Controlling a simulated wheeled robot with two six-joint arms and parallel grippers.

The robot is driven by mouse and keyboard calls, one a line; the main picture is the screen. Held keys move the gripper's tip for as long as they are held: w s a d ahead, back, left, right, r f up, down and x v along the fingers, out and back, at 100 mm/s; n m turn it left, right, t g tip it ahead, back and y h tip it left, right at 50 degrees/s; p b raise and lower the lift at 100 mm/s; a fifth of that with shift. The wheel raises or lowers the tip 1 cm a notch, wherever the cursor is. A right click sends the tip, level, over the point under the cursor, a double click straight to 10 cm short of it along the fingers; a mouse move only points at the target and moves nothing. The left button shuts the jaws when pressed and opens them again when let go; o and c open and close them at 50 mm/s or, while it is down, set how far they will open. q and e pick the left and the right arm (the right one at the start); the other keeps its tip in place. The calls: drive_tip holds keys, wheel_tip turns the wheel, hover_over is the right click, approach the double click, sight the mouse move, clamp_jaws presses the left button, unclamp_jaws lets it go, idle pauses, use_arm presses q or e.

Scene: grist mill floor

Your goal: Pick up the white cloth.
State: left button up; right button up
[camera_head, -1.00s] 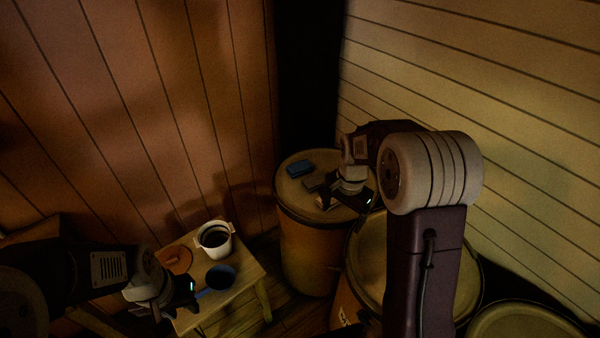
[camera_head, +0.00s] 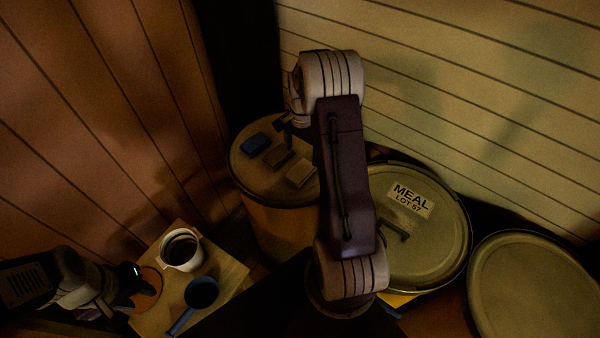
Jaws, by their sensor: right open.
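A small pale folded piece (camera_head: 301,173), likely the white cloth though it looks cream in this dim light, lies flat on the top of the left barrel (camera_head: 243,182). It is the rightmost of three small flat pieces there. My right gripper (camera_head: 290,122) is small, dark and mostly hidden behind its own wrist. It is over the far part of the barrel top, beyond the pale piece and apart from it, and holds nothing that I can see. My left gripper (camera_head: 130,283) is by the low wooden table's left edge, near an orange-brown disc (camera_head: 149,288). Its jaw gap is unclear.
A blue piece (camera_head: 256,144) and a brown piece (camera_head: 278,157) lie beside the pale one. The wooden table (camera_head: 222,263) holds a white pot (camera_head: 181,251) and a blue pan (camera_head: 202,293). A lidded MEAL barrel (camera_head: 440,235) and another barrel (camera_head: 535,285) stand right. Walls close in behind.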

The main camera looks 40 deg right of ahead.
sight(301, 170)
drive_tip(key=f, duration=0.3)
drive_tip(key=shift+w+a+f, duration=0.1)
drive_tip(key=shift+w, duration=0.25)
drive_tip(key=shift+s+f, duration=0.2)
drive_tip(key=shift+f, duration=0.25)
wheel_tip(301, 170, down, 4)
drive_tip(key=shift+s+a+f, duration=0.1)
drive_tip(key=shift+f, duration=0.25)
drive_tip(key=c, duration=1.5)
drive_tip(key=shift+o, duration=0.2)
drive_tip(key=shift+r, duration=0.1)
